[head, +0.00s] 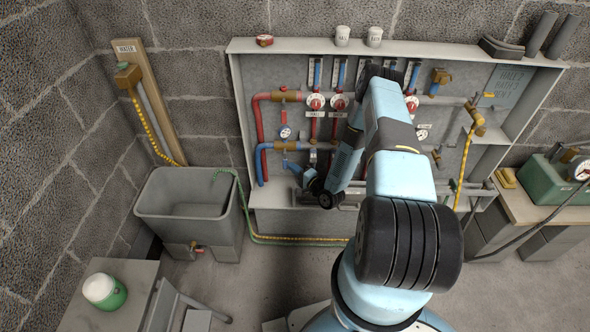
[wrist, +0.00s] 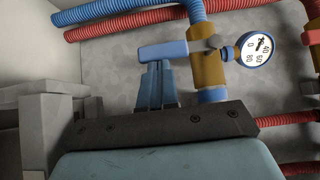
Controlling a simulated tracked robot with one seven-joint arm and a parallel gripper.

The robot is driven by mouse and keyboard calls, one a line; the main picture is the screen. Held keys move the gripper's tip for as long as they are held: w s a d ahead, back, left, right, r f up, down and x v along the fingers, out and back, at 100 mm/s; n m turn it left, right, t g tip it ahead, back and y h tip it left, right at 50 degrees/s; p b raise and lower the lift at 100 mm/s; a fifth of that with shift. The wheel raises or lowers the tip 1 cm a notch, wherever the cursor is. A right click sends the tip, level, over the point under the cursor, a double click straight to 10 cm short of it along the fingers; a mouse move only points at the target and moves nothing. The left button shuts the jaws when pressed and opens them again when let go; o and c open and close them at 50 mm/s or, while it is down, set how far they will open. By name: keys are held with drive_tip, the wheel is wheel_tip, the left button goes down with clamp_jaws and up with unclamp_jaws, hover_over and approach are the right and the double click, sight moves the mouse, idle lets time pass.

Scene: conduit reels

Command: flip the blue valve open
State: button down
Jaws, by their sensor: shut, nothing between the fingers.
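The blue valve is a brass body (wrist: 208,65) on a vertical blue pipe, with a flat blue lever (wrist: 176,50) pointing left, across the pipe, in the wrist view. My gripper (wrist: 155,68) is shut and empty. Its fingertips are just under the lever's left half in the wrist view; I cannot tell whether they touch it. In the head view my gripper (head: 309,177) is close to the valve, at its lower right.
A round gauge (wrist: 257,48) is right of the valve. The panel frame (head: 238,120) edges the area. A grey sink (head: 190,206) stands left, with a green hose (head: 243,215) beside it.

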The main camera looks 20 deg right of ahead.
drive_tip(key=shift+w+a+f, duration=0.1)
drive_tip(key=shift+a+f, duration=0.15)
drive_tip(key=shift+a, duration=0.15)
drive_tip(key=v, duration=1.3)
drive_tip(key=shift+s+d, duration=0.2)
drive_tip(key=shift+s, duration=0.15)
drive_tip(key=shift+f, duration=0.1)
